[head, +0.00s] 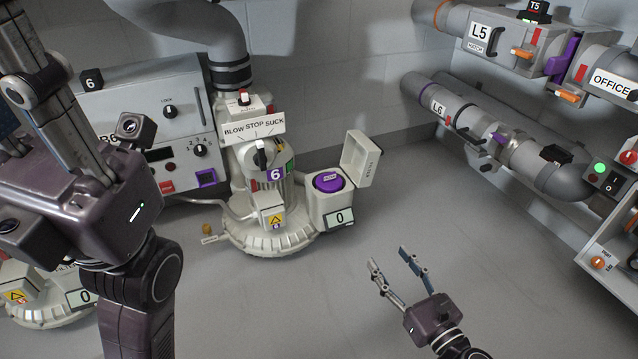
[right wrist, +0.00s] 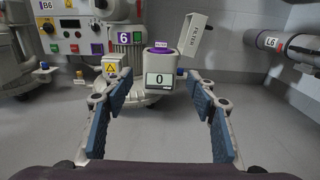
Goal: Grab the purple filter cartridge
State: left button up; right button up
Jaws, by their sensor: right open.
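The purple filter cartridge (head: 328,182) sits in the round filter housing (head: 322,205) on the right side of blower 6, with its purple top showing and its lower part hidden inside. The housing's lid (head: 361,158) stands open. In the right wrist view the cartridge (right wrist: 153,50) shows as a purple rim above the housing, between my fingers and farther off. My right gripper (head: 389,257) is open and empty, in front of and to the right of the housing. My left gripper (head: 50,120) is at the upper left, its fingertips out of frame.
Blower 6 (head: 262,215) has a lever, and a thick pipe rises behind it. A control panel (head: 180,125) stands to its left. Pipes L5 (head: 455,18) and L6 (head: 430,98) run along the right wall. The floor between the housing and my right gripper is clear.

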aim_at(329, 182)
jog(key=i+j, duration=0.2)
jog(key=i, duration=0.2)
jog(key=i+j, duration=0.25)
jog(key=i, duration=0.15)
